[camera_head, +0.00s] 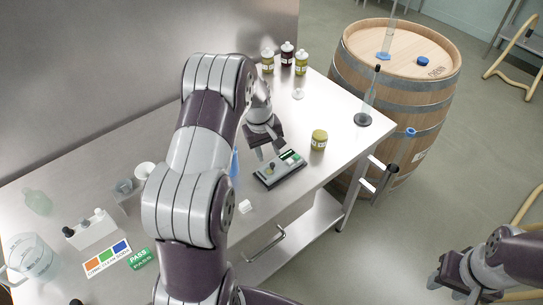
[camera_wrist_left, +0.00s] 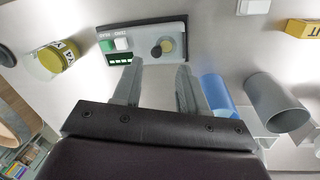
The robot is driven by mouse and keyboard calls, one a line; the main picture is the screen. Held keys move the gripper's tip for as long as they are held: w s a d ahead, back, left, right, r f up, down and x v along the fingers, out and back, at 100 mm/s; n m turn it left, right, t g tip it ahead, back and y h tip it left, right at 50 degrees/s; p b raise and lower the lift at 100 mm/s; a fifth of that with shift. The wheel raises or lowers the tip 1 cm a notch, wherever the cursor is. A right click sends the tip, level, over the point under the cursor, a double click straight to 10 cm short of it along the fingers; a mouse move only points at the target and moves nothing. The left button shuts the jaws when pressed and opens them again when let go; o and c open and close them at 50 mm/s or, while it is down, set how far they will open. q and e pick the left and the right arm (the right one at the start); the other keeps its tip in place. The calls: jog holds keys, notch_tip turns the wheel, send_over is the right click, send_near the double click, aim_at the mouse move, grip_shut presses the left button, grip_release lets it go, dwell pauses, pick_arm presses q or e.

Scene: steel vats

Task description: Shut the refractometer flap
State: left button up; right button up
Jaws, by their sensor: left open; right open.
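The refractometer (camera_head: 280,170) is a dark-edged grey box on the steel table, with a green and white display area at one end. In the left wrist view the refractometer (camera_wrist_left: 145,28) lies just beyond my left fingertips. A small dark round part with a yellowish disc shows on its top there; I cannot tell for certain how the flap stands. My left gripper (camera_head: 269,152) is over the refractometer, pointing down; its spread, empty fingers show in the left wrist view (camera_wrist_left: 159,70). My right gripper (camera_head: 450,291) is open and empty over the floor at the lower right.
A yellow-green jar (camera_head: 319,140) stands close right of the refractometer. Several jars (camera_head: 286,56) stand at the back. Cards (camera_head: 108,259) and a beaker (camera_head: 34,257) are at the left.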

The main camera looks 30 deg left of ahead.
aim_at(271, 165)
pick_arm(q)
jog(key=f, duration=0.4)
jog(key=shift+w+d+f+p, duration=0.15)
jog(key=shift+w+p, duration=0.15)
jog(key=shift+p, duration=0.05)
jog(key=shift+f, duration=0.3)
jog(key=shift+c, duration=0.2)
